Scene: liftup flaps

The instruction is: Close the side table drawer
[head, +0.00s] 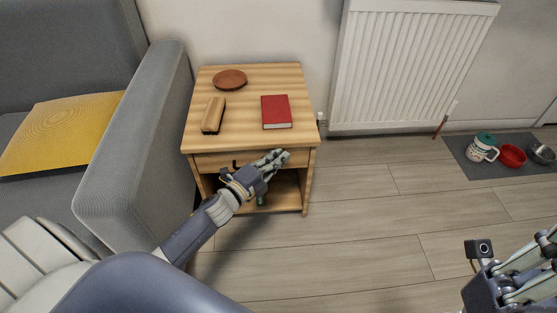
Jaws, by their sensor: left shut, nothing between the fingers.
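The wooden side table (243,132) stands between the sofa and the radiator. Its drawer front (212,161) sits under the tabletop with a dark handle (235,164) on it. The drawer looks flush or nearly so; a small gap cannot be ruled out. My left gripper (280,157) is shut and empty, in front of the right part of the drawer front, which it partly hides. I cannot tell whether it touches the drawer. My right gripper (518,283) is at the lower right, far from the table and partly cut off.
A brown plate (230,80), a tan oblong item (213,115) and a red book (276,112) lie on the tabletop. The grey sofa (135,150) is close on the left. A radiator (405,65) and a mat with bowls (485,172) are to the right. Floor is clear in front.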

